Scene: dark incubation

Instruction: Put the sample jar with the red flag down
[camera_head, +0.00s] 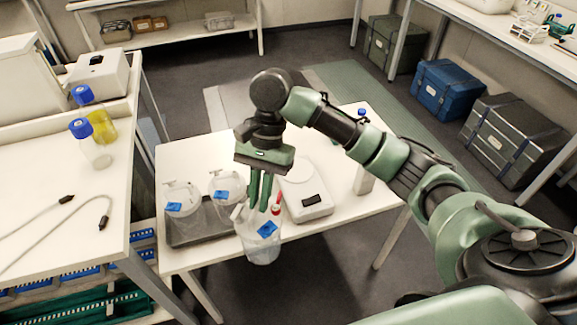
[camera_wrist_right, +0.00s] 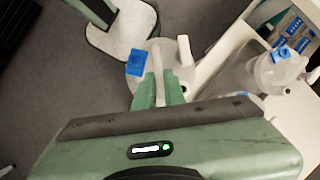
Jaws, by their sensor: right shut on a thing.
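A clear sample jar (camera_head: 262,246) with a blue label hangs in my right gripper (camera_head: 261,207), just in front of the table's front edge. The fingers are shut on its upper part, and the jar looks nearly upright. A small red piece (camera_head: 276,208) shows by its right rim; I cannot tell whether it is the jar's flag. Two similar jars, a left one (camera_head: 182,208) and a right one (camera_head: 222,184), stand on a dark tray (camera_head: 192,238). My left gripper is not in view.
The white table (camera_head: 180,152) also bears a white device (camera_head: 306,198) right of the tray and a blue-capped bottle (camera_head: 363,180). A side bench (camera_head: 50,200) with two bottles stands at the left. Open floor lies in front of the table.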

